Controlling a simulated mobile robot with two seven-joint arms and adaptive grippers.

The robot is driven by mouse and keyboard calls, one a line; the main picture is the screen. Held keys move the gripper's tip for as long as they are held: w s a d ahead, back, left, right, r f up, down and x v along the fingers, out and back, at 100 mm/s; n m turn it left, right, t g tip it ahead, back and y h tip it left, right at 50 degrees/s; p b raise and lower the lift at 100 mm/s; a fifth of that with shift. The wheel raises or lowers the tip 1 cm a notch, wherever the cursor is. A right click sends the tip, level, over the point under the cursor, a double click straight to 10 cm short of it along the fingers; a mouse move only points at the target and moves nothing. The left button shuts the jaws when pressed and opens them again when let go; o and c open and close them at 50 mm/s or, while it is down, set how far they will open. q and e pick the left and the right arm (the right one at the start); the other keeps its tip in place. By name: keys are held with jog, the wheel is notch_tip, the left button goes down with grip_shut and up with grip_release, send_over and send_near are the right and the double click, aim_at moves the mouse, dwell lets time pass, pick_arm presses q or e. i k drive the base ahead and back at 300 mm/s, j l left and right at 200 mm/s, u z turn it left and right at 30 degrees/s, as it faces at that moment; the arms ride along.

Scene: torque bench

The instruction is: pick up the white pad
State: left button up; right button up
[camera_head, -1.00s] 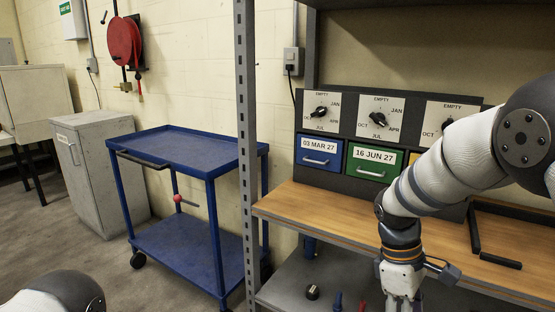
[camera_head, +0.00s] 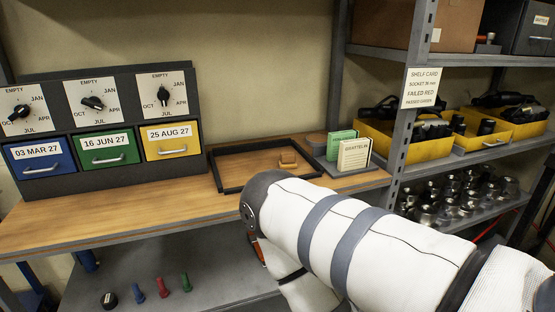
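A cream-white pad (camera_head: 354,154) with dark print along its top stands upright in a dark holder (camera_head: 352,170) at the right end of the wooden bench top. A green pad (camera_head: 340,144) stands just behind it and to its left. My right arm crosses the lower right of the view, in front of the bench and below the pad. The fingers of my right gripper do not show. My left gripper is out of view.
Blue, green and yellow drawers (camera_head: 173,150) stand further left under dials. A shelf post (camera_head: 409,125) rises right of the pads.

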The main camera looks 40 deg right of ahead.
aim_at(288, 160)
jog(key=z, duration=1.35)
